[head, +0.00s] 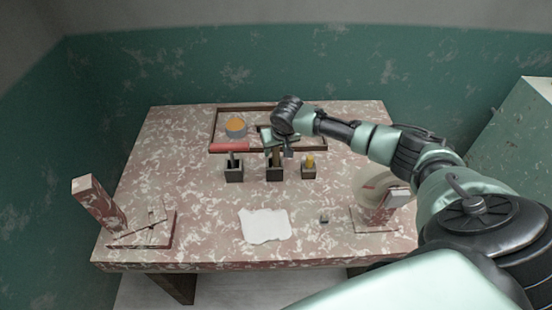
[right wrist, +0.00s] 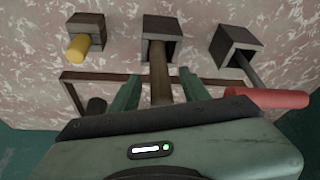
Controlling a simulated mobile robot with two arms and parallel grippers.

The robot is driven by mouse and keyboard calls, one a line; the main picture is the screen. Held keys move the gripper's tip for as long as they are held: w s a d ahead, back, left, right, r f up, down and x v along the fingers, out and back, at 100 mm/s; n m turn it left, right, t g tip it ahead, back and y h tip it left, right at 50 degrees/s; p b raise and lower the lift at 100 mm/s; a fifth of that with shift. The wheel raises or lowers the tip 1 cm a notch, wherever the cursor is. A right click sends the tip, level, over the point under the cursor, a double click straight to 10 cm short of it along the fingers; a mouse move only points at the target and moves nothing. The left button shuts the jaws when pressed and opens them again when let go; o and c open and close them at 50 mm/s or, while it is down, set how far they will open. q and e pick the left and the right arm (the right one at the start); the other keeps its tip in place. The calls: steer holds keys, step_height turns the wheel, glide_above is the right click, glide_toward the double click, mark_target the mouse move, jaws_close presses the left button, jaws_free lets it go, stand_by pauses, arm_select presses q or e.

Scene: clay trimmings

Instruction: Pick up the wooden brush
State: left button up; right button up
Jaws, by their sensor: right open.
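A brown wooden handle, which looks like the wooden brush (head: 276,157), stands in the middle dark holder (head: 275,174) on the table. In the right wrist view the brush (right wrist: 160,82) leans out of its holder (right wrist: 166,26) and runs between my fingers; its bristles are not visible. My right gripper (head: 281,148) is over the middle holder. In the right wrist view its green fingers (right wrist: 159,90) are open, one on each side of the handle, with small gaps. The far end of the handle is hidden by the gripper body. My left gripper is out of view.
A holder with a yellow handle (head: 309,162) and one with a grey rod (head: 232,159) flank the middle holder. White paper (head: 265,226) lies in front.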

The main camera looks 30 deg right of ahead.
steer(key=shift+w+f, duration=0.2)
steer(key=shift+f, duration=0.25)
steer(key=shift+c, duration=0.4)
jaws_close()
stand_by(0.8)
